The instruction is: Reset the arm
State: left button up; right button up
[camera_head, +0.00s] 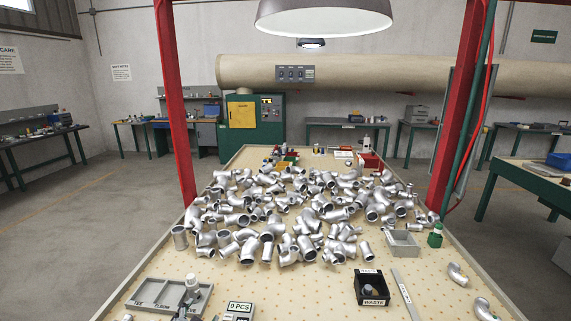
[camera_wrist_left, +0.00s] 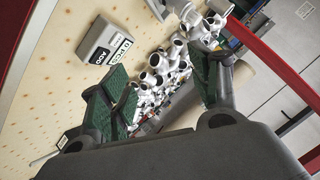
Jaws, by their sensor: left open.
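My left gripper (camera_wrist_left: 166,72) shows in the left wrist view with its green-padded fingers spread apart and nothing between them. Beyond the fingers, at a distance, lies a pile of silver pipe castings (camera_wrist_left: 165,72). A grey counter box (camera_wrist_left: 111,40) sits on the pegboard table above the left finger. I cannot make out my left gripper for certain in the head view. My right gripper is in neither view. In the head view the castings (camera_head: 290,212) cover the middle of the table.
At the table's front are a grey divided tray (camera_head: 150,292), a counter reading 0 PCS (camera_head: 238,309) and a black WASTE bin (camera_head: 372,301). A grey tray (camera_head: 403,243) and green bottle (camera_head: 435,238) stand at right. Red posts (camera_head: 177,105) flank the table. The front centre is mostly clear.

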pick_arm(q)
jog(key=s+f+n+g+h, duration=0.15)
jog(key=s+f+g, duration=0.3)
jog(key=s, duration=0.45)
jog(key=s+f+n+g, duration=0.3)
jog(key=s+f+g, duration=0.15)
jog(key=s, duration=0.35)
notch_tip(320, 180, down, 33)
jog(key=s, duration=0.3)
jog(key=s+a+f+g, duration=0.1)
jog(key=s+f, duration=0.9)
jog(key=s, duration=0.1)
jog(key=s+a+f, duration=0.2)
jog(key=s+f, duration=0.8)
jog(key=s, duration=0.1)
jog(key=shift+a+f+m+g, duration=0.25)
jog(key=shift+f+m+g, duration=0.1)
jog(key=shift+m+g, duration=0.1)
